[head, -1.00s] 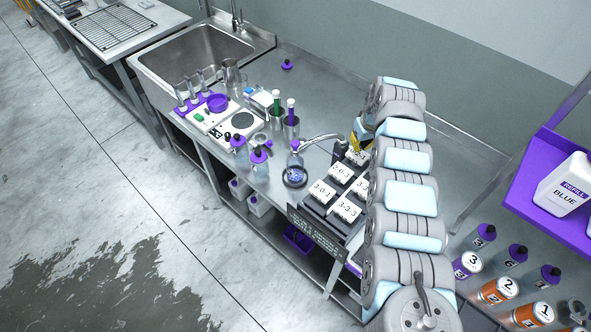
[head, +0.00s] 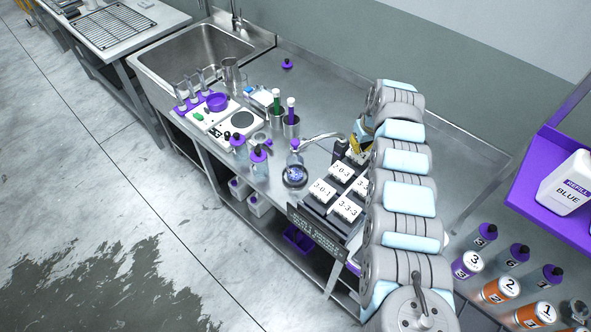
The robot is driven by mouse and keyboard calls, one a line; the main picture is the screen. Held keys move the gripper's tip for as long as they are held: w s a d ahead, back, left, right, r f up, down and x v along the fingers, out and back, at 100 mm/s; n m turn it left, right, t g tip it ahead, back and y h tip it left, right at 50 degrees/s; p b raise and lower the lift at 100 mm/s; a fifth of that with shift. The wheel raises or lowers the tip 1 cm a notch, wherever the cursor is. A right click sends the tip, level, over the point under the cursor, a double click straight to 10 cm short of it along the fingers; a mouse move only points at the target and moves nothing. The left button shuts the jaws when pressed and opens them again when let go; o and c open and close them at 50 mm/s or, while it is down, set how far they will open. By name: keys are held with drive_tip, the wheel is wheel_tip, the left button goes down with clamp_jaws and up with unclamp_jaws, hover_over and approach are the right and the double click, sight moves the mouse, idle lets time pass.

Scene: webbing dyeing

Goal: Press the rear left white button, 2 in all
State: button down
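The dark dispenser unit (head: 307,216) stands on the steel bench and carries several white labelled blocks. The front left block (head: 321,191) and front right block (head: 347,208) show best. The rear left block (head: 341,171) lies behind the front left one. Another white block (head: 361,187) is partly hidden by my arm. My gripper (head: 354,149), with yellow parts, is just above the back end of the unit, close to the rear blocks. My arm covers part of it. I cannot tell whether it touches anything or whether its fingers are open.
Bottles with purple caps (head: 258,157), a scale (head: 238,122) and a sink (head: 200,60) are further left. Orange-labelled cans (head: 500,290) and a purple shelf (head: 550,200) are at right.

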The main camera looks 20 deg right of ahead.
drive_tip(key=shift+f+b, duration=1)
drive_tip(key=shift+f, duration=0.65)
drive_tip(key=shift+r, duration=0.1)
drive_tip(key=shift+r+p, duration=1)
drive_tip(key=shift+r, duration=0.2)
drive_tip(key=shift+f, duration=0.15)
drive_tip(key=shift+f+b, duration=0.8)
drive_tip(key=shift+f, duration=0.3)
drive_tip(key=shift+r+p, duration=1.4)
drive_tip(key=shift+r, duration=0.9)
